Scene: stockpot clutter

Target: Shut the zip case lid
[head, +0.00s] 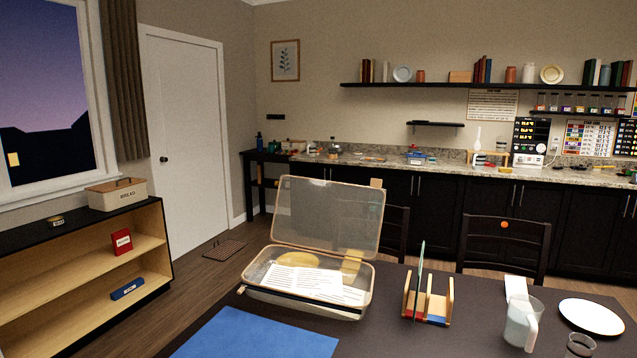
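The zip case (306,304) sits on the dark table, a shallow box with a pale tan rim. Its see-through lid (327,216) stands raised at the back edge, tilted a little backward. Inside the case lie white papers with printed lines (300,282), a round tan item (297,259) and a yellowish block (351,263). Neither of my grippers is in the head view.
A blue mat (258,335) lies in front of the case. To the right stand a wooden rack (428,300), a clear pitcher (520,322), a white plate (591,316) and a small glass bowl (581,344). Chairs (503,245) stand behind the table.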

